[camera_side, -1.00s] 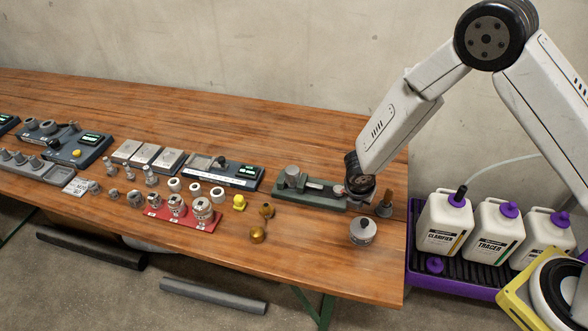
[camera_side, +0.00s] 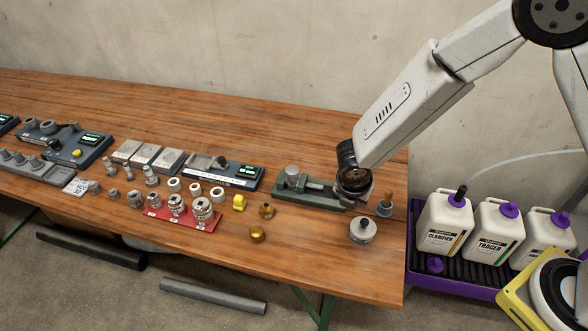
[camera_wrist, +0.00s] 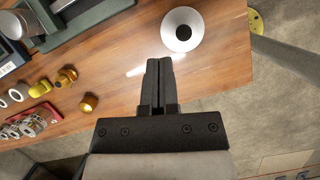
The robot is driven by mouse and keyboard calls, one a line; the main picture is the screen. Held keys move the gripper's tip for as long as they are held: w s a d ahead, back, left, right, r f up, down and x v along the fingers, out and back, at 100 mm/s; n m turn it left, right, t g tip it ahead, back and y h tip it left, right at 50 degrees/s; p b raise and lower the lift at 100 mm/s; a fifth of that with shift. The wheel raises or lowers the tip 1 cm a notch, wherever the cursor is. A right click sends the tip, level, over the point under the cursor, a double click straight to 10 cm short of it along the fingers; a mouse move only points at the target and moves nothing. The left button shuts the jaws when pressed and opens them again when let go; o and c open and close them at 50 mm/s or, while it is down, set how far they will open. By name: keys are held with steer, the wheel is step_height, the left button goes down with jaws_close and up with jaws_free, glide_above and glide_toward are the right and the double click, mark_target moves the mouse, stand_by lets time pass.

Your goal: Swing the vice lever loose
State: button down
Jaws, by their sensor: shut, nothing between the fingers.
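The green vice (camera_side: 300,198) lies on the right part of the wooden bench, with a grey round part (camera_side: 292,172) at its left end. In the wrist view, part of the vice (camera_wrist: 95,25) shows at the top left. My gripper (camera_wrist: 159,62) is shut and empty, its two dark fingers together over bare bench. In the side view, my gripper (camera_side: 352,198) is at the right end of the vice, and its fingers are hard to make out. I cannot tell whether it touches the vice. The lever cannot be clearly picked out in either view.
A round grey pot (camera_side: 363,230) and a brown-handled upright piece (camera_side: 385,206) stand right of the vice. Brass fittings (camera_side: 257,235) and a yellow fitting (camera_side: 239,203) lie in front. White jugs (camera_side: 444,222) stand beyond the bench's right edge.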

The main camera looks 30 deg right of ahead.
steer(key=shift+v, duration=1.15)
steer(key=s+d+r+m+y, duration=0.1)
steer(key=s+d+r+m, duration=0.3)
steer(key=m, duration=0.8)
steer(key=s+d+r+m+y, duration=0.2)
steer(key=s+d+r+m, duration=0.2)
steer(key=m, duration=0.8)
steer(key=s+d, duration=0.2)
steer(key=d, duration=0.1)
steer(key=shift+s+d+y, duration=0.2)
steer(key=shift+d+y, duration=0.05)
steer(key=shift+y, duration=0.05)
steer(key=shift+r, duration=0.1)
